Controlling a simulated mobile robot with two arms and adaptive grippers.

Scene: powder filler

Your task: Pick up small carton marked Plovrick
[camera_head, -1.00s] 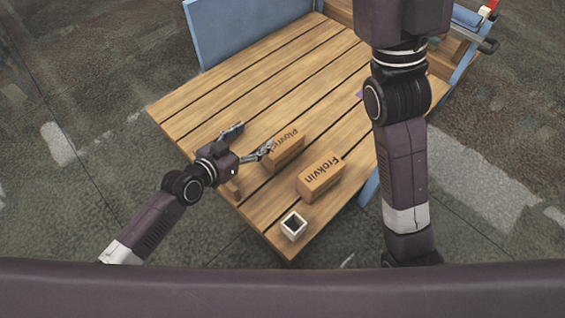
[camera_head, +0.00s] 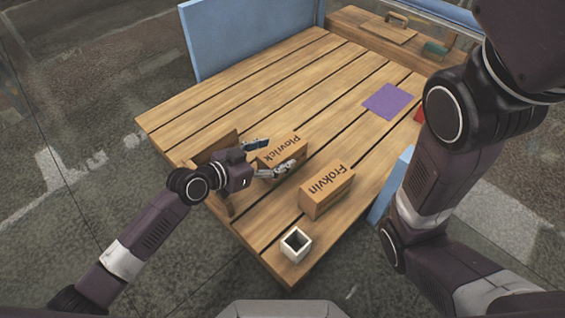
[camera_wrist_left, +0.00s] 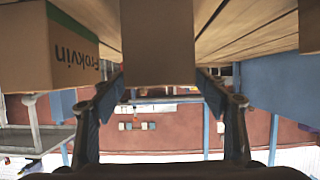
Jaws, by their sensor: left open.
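The small brown carton marked Plovrick (camera_head: 287,146) stands on the slatted wooden table in the head view. My left gripper (camera_head: 280,153) is open, with one finger on the far side of the carton and one on the near side. In the left wrist view the plain face of the carton (camera_wrist_left: 158,42) shows between the open fingertips (camera_wrist_left: 159,76). The fingers do not appear closed on it. Part of the carton's near side is hidden by a finger. My right gripper is out of view; only its arm shows.
A carton marked Frokvin (camera_head: 327,191) stands close by, nearer the table's front right edge; it also shows in the wrist view (camera_wrist_left: 45,50). A purple mat (camera_head: 388,101) lies farther right. The table's far middle is clear.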

